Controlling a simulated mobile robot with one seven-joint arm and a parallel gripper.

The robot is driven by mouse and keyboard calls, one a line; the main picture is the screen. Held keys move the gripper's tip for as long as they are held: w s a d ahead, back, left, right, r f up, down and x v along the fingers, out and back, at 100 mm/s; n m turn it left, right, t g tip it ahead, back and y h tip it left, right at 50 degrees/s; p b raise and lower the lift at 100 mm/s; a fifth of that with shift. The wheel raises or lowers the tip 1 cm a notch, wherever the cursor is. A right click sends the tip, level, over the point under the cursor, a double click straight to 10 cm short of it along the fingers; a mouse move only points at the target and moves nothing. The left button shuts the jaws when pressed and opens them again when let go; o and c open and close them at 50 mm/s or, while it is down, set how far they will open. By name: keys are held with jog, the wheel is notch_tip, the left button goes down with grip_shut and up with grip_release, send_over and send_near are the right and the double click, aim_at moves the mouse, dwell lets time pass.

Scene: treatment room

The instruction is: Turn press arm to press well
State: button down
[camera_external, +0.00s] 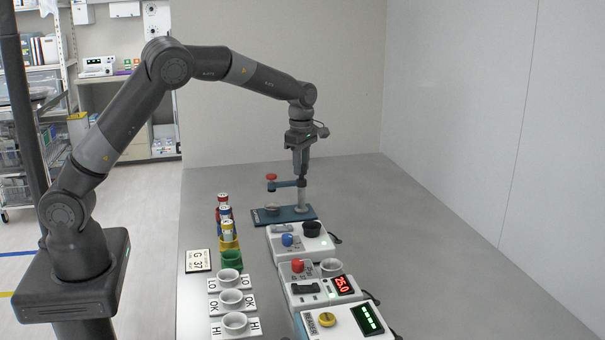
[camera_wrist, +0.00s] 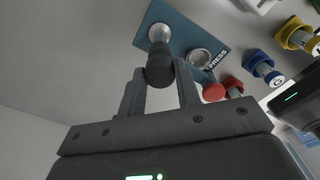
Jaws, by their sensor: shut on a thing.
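The press has a teal base plate (camera_external: 300,215) at the far part of the table, with a grey upright post (camera_external: 301,197). A teal press arm (camera_external: 285,184) reaches left from the post and carries a red knob (camera_external: 271,177). A round metal well (camera_external: 271,209) sits on the plate, below the knob in the external view. In the wrist view the red knob (camera_wrist: 213,92) appears beside the well (camera_wrist: 200,58); exact alignment is unclear. My gripper (camera_external: 301,178) is at the post top, shut on the dark hub (camera_wrist: 160,68) between its fingers.
Devices with a blue knob (camera_external: 287,240), a red knob (camera_external: 298,265) and a yellow knob (camera_external: 328,320) stand in front of the press. Capped vials (camera_external: 226,212) and white cups (camera_external: 231,297) stand left of them. The table's right side is clear.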

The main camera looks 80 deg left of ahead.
dwell(0.3)
jog(key=c, duration=1.1)
grip_release()
jog(key=shift+o, duration=0.2)
notch_tip(320, 180, up, 11)
jog(key=shift+f, duration=0.1)
